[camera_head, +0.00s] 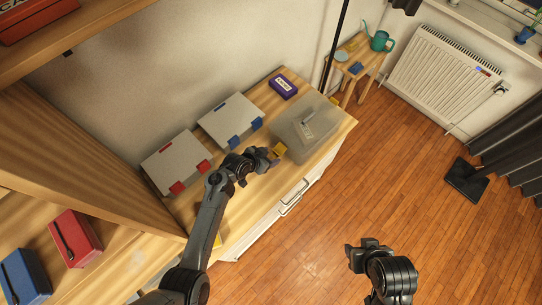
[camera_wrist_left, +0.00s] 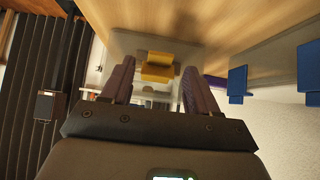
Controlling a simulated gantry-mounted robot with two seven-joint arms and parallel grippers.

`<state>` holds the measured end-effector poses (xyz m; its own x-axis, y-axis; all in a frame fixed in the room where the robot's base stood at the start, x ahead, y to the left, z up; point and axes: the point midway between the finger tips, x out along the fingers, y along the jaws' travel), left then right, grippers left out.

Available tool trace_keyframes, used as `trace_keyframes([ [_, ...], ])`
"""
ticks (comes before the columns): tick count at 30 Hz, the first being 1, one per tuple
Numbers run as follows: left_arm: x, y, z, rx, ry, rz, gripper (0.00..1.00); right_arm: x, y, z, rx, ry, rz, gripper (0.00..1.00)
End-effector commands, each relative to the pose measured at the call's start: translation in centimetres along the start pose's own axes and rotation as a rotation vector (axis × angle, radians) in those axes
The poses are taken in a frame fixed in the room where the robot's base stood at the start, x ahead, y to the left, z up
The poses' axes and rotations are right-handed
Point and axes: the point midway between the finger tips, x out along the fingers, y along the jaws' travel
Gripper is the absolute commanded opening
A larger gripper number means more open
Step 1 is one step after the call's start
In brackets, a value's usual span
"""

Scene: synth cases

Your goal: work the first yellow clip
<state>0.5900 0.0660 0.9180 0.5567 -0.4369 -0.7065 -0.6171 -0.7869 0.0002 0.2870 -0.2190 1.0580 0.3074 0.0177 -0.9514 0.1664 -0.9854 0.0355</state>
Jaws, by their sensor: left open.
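The translucent grey case (camera_head: 312,128) stands at the right end of the wooden counter. One yellow clip (camera_head: 279,148) shows on its near left side; whether it is fastened is not clear. A bit of yellow also shows at the case's far right edge (camera_head: 333,101). My left gripper (camera_head: 269,155) is open, just in front of the near clip. In the left wrist view the yellow clip (camera_wrist_left: 157,66) appears ahead, between the two fingers (camera_wrist_left: 159,84), with no clear contact. My right gripper (camera_head: 352,258) hangs over the floor, its finger gap too small to judge.
A grey case with blue clips (camera_head: 229,119) and one with red clips (camera_head: 177,160) stand left of the translucent case. A purple box (camera_head: 284,87) lies behind. A drawer handle (camera_head: 294,198) projects from the counter front. The floor at right is largely free.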

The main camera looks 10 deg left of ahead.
Motion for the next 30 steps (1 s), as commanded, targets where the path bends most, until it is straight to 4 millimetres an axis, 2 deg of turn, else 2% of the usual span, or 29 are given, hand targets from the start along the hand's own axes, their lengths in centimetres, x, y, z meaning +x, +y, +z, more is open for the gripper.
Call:
trace_keyframes([
  [6,1.6,0.0,0.1,0.000,-0.001,0.000,0.60,0.4,0.0,0.1,0.000,0.000,0.000,0.44],
  [17,1.8,0.0,0.0,0.001,0.000,0.000,0.60,0.4,0.0,0.1,0.000,-0.001,0.000,0.44],
  [26,1.8,0.0,0.0,0.000,-0.001,0.000,0.16,0.4,0.0,0.1,0.001,-0.001,-0.001,0.44],
  [30,1.7,0.0,-0.1,0.001,-0.006,0.000,0.16,0.2,-0.1,0.1,0.002,-0.001,-0.002,0.44],
])
